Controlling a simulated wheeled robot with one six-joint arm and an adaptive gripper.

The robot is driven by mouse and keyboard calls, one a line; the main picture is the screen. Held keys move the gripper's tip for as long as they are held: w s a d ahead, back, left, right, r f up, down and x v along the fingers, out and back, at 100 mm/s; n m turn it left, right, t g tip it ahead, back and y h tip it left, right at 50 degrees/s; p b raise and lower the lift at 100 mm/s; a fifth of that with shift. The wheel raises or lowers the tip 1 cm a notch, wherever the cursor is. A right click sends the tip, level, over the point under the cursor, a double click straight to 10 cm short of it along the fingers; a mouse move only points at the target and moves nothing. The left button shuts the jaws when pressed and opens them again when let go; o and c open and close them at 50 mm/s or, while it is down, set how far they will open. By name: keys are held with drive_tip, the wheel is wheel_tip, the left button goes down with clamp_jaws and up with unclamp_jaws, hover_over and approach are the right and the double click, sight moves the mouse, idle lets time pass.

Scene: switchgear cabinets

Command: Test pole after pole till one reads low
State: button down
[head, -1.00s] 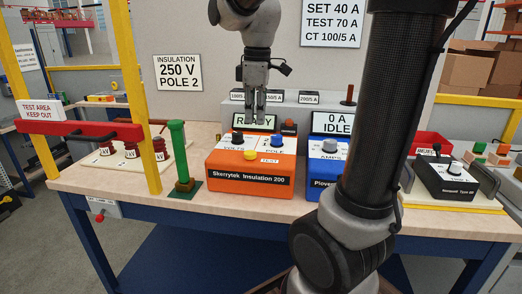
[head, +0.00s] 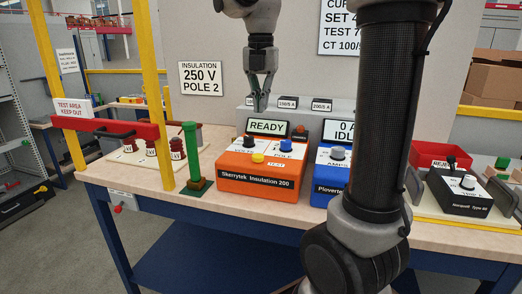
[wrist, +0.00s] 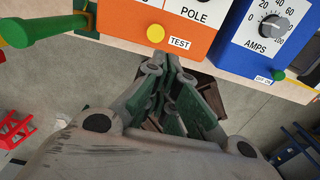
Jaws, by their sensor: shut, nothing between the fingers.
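The orange Skerrytek Insulation 200 tester (head: 240,184) stands on the bench, its display (head: 267,126) showing READY. On its top are a black knob (head: 249,141), a blue POLE knob (head: 286,145) and a yellow TEST button (head: 258,157). The button also shows in the wrist view (wrist: 155,34). A wall sign (head: 201,77) reads INSULATION 250 V POLE 2. My gripper (head: 259,108) is shut and empty, above and behind the tester's top, touching nothing that I can see. The pole knob's setting is too small to read.
A blue Plovertest unit (head: 318,190) stands right of the tester, its display reading IDLE, partly hidden by my arm. A green post (head: 191,155), a red barrier (head: 105,136) and yellow uprights stand left. A black box (head: 455,195) lies right.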

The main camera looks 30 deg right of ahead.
sight(258, 158)
wheel_tip(258, 158, down, 14)
idle(0.6)
